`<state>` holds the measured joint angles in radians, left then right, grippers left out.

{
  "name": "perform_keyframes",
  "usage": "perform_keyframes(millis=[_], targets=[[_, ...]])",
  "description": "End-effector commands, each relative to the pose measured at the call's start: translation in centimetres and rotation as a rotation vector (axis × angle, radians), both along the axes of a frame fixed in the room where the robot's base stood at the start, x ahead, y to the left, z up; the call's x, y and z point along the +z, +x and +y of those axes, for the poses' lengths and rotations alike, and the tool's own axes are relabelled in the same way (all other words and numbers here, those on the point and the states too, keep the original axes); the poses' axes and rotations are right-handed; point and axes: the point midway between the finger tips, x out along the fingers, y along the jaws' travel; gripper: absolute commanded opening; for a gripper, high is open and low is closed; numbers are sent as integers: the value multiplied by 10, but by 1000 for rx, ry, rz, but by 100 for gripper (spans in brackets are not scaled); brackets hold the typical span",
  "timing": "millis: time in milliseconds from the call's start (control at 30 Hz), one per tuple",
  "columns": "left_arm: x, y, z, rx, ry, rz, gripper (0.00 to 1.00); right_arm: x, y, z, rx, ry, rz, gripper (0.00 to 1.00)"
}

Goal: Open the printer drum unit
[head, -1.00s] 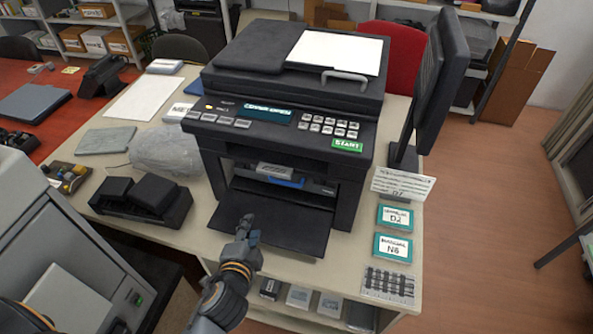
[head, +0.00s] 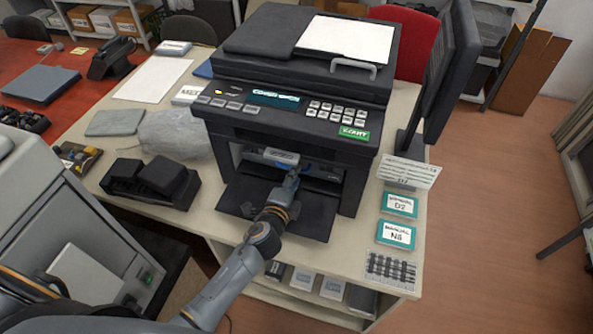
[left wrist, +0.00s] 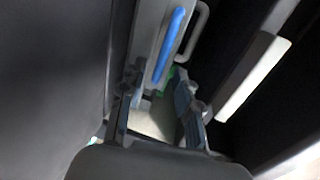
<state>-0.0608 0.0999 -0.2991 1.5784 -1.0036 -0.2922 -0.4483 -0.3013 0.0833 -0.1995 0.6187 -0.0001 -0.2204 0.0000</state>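The black printer (head: 295,110) stands on the table with its front flap (head: 245,200) folded down. Inside its front opening sits a grey drum unit (head: 268,156) with a blue handle. In the left wrist view the blue handle (left wrist: 168,45) shows straight ahead, just beyond my fingertips. My left gripper (head: 292,178) reaches over the flap into the opening, close to the drum unit. In the left wrist view its two fingers (left wrist: 158,105) are apart with nothing clearly between them. Whether a fingertip touches the handle cannot be told. My right gripper is not in view.
A monitor (head: 450,75) stands close to the printer's right side. Teal-edged cards (head: 398,206) lie at the table's right edge. Open floor lies to the right.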

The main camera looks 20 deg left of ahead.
Motion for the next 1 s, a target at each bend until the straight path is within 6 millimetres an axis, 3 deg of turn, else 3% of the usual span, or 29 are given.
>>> perform_keyframes(millis=[200,533,700,1000], targets=[[-5,21,0,1,-2,0,33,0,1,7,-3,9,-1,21],[-5,23,0,1,-2,0,33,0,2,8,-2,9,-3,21],[-5,23,0,1,-2,0,0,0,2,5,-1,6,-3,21],[-6,23,0,1,-1,1,0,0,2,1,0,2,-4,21]])
